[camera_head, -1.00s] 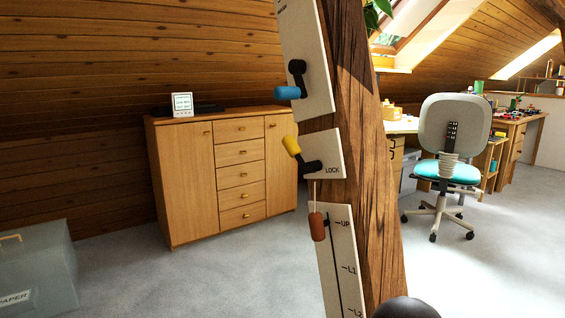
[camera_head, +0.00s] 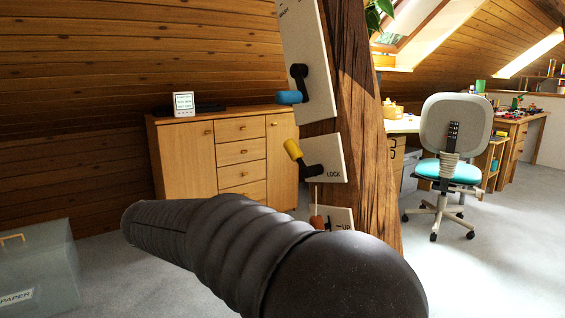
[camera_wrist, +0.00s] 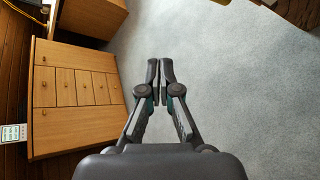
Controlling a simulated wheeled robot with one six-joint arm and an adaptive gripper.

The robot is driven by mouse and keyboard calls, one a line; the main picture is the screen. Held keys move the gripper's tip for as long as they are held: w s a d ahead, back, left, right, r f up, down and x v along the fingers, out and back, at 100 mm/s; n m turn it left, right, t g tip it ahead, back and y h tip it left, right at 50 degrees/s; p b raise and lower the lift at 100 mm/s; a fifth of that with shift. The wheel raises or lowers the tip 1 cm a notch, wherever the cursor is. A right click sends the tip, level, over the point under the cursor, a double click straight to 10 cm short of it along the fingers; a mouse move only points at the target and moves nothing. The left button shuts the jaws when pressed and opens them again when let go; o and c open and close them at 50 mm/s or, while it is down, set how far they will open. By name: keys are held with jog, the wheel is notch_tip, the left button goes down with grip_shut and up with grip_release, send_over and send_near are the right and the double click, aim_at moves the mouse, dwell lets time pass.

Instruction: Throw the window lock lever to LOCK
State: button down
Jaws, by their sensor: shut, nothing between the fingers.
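The window lock lever has a yellow grip (camera_head: 293,150) on a short black arm, mounted on a white plate (camera_head: 327,152) on the timber brace. The word LOCK is printed at the plate's lower right. The yellow grip points up and to the left, away from that word. My gripper (camera_wrist: 160,62) is shut and empty in the wrist view, above the grey floor. The wrist view does not show the lever. In the head view my dark arm crosses the lower middle, below the lever plate, and the gripper fingers do not show.
A blue-handled lever (camera_head: 290,97) sits on the plate above. A red-brown slider knob (camera_head: 318,222) on the plate below is partly hidden by my arm. The timber brace (camera_head: 368,150) stands upright. A wooden cabinet (camera_head: 172,165) is behind, with an office chair (camera_head: 455,130) at right.

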aim_at(302, 156)
notch_tip(302, 156, up, 15)
jog(key=w+d+t+h, duration=0.1)
jog(key=w+t+h, duration=0.1)
jog(key=h, duration=0.3)
jog(key=w+d+r+n, duration=0.1)
jog(key=w+d+r, duration=0.1)
jog(key=d, duration=0.7)
jog(key=shift+w, duration=0.5)
jog(key=shift+r+h, duration=0.15)
jog(key=shift+h, duration=0.15)
